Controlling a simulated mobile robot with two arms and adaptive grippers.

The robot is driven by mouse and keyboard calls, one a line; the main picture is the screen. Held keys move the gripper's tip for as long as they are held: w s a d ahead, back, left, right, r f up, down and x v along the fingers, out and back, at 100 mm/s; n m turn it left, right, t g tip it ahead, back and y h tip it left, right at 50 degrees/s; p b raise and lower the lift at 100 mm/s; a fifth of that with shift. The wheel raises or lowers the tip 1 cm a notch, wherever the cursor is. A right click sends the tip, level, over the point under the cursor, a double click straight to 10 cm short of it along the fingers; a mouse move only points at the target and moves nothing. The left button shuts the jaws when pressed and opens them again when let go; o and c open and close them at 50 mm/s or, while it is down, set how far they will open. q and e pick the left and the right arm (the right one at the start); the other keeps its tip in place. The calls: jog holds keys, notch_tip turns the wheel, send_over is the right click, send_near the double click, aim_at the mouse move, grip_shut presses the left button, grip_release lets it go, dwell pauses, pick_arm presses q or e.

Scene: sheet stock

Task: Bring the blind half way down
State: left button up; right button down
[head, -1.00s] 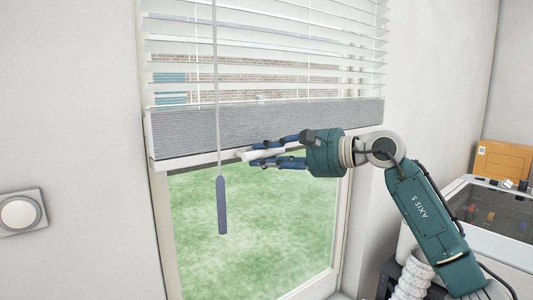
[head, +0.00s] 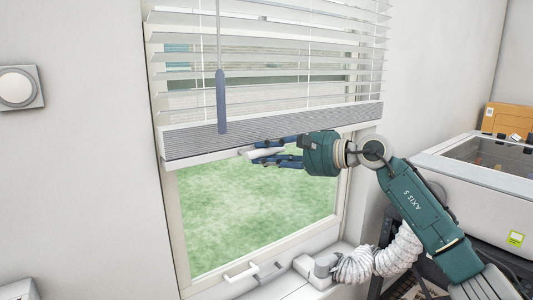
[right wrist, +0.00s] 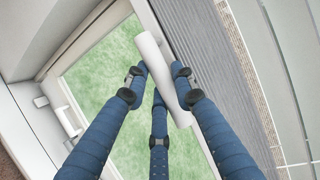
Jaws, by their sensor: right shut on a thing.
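The blind (head: 275,75) hangs over the upper part of the window. Its white slats are spread out, and a thin grey stack of slats lies at its lower edge. A white bar handle (right wrist: 152,58) sits at the blind's bottom edge. My right gripper (head: 262,158), with blue fingers, is shut on this handle. In the right wrist view the fingers close around the handle from both sides, beside the grey stack (right wrist: 210,60). Grass shows through the uncovered lower glass (head: 250,210). My left gripper is not in view.
A blue-grey wand (head: 221,103) hangs in front of the blind at the left. A window handle (head: 240,270) and a white fitting (head: 315,268) are at the sill. A machine with a dark lid (head: 490,155) and an orange box (head: 508,119) stand at the right.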

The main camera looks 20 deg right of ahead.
jog(key=c, duration=1.4)
grip_release()
jog(key=shift+f, duration=0.15)
jog(key=shift+c, duration=0.2)
jog(key=v, duration=1.2)
